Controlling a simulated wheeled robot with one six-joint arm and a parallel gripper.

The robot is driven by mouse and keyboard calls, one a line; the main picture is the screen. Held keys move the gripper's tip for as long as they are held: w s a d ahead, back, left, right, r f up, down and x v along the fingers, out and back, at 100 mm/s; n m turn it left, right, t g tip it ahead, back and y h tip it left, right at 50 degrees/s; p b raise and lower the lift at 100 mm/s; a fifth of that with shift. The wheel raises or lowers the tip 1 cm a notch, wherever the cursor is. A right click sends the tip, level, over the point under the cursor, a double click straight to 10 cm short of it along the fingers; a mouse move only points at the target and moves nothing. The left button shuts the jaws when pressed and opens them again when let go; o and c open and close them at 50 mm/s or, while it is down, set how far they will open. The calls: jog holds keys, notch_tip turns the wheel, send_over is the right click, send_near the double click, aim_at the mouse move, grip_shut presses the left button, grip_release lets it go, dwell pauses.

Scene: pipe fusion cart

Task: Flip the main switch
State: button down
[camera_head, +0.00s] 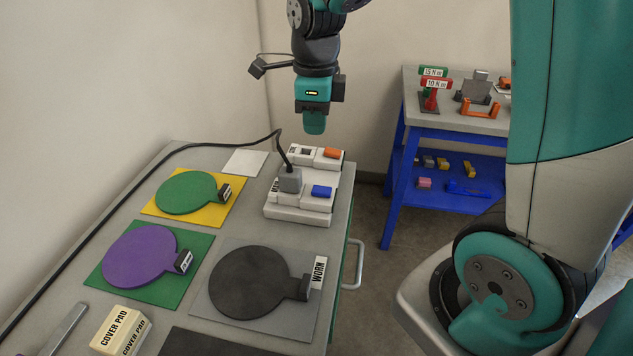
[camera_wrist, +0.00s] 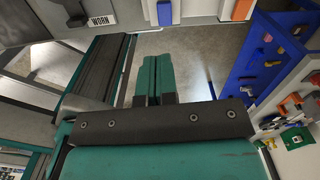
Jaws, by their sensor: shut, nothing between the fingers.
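A white power box (camera_head: 300,213) stands at the far right corner of the grey cart. It carries a blue rocker switch (camera_head: 321,191) on its near part and an orange rocker switch (camera_head: 332,153) on its far part. I cannot read which one is the main switch. A grey plug (camera_head: 290,179) with a black cable sits in the box. My gripper (camera_head: 314,126) is shut and empty, pointing down, apart from the box and above its far end in the picture. In the wrist view its teal fingers (camera_wrist: 155,80) are together; the blue switch (camera_wrist: 164,13) and orange switch (camera_wrist: 241,9) show at the top edge.
Green (camera_head: 185,193), purple (camera_head: 138,256) and black (camera_head: 248,283) round pads lie on square mats on the cart, the black one labelled WORN. A cover pad block (camera_head: 120,332) is near the front. A blue-framed table (camera_head: 447,134) with tools stands at the right.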

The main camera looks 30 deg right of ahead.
aim_at(317, 188)
jog(key=shift+w+d+f+m, duration=0.2)
jog(key=shift+d+m, duration=0.1)
jog(key=shift+m, duration=0.3)
notch_tip(317, 188, down, 14)
jog(key=shift+p, duration=0.85)
